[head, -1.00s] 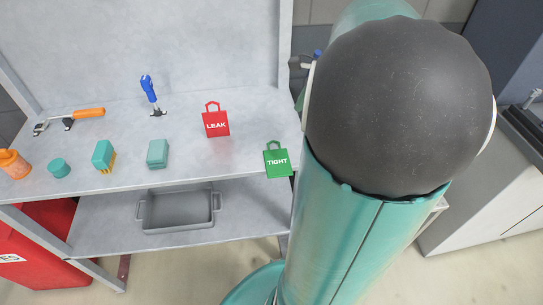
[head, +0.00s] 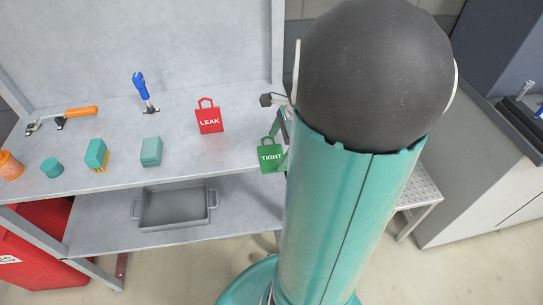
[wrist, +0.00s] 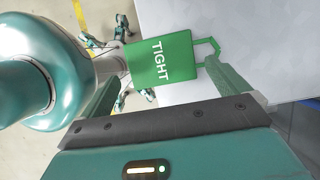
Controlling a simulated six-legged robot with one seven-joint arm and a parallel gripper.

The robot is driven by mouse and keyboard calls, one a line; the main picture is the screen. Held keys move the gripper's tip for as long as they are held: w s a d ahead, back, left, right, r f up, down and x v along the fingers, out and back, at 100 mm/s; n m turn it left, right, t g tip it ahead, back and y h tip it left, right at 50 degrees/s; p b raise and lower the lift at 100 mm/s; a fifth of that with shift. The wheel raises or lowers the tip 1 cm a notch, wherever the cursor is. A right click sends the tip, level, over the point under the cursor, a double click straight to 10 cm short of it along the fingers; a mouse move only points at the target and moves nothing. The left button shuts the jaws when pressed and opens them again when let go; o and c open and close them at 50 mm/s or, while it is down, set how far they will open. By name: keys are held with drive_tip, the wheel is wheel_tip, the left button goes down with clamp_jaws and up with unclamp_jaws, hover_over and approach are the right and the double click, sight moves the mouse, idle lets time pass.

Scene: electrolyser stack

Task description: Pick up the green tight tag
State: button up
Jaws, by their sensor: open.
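The green TIGHT tag (head: 271,155) is at the right front corner of the grey bench top, its loop handle pointing to the back. In the wrist view the tag (wrist: 161,60) shows face-on, with its handle at the right over the pale bench top and its lower part against the floor. My gripper (wrist: 160,74) is open, with one finger to each side of the tag in the picture. The fingers look empty; I cannot tell how far they are from the tag. In the head view my arm hides most of the gripper.
A red LEAK tag (head: 209,117) lies left of the green one. A blue-handled tool (head: 141,88), an orange-handled tool (head: 80,112), teal blocks (head: 151,152) and an orange cup (head: 10,165) are farther left. A grey tray (head: 174,208) sits on the lower shelf.

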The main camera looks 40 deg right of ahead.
sight(271, 153)
drive_tip(key=x, duration=0.2)
drive_tip(key=shift+w+a+f, duration=0.1)
drive_tip(key=shift+f, duration=0.2)
drive_tip(key=c, duration=0.7)
drive_tip(key=shift+c, duration=0.2)
drive_tip(key=shift+r, duration=0.2)
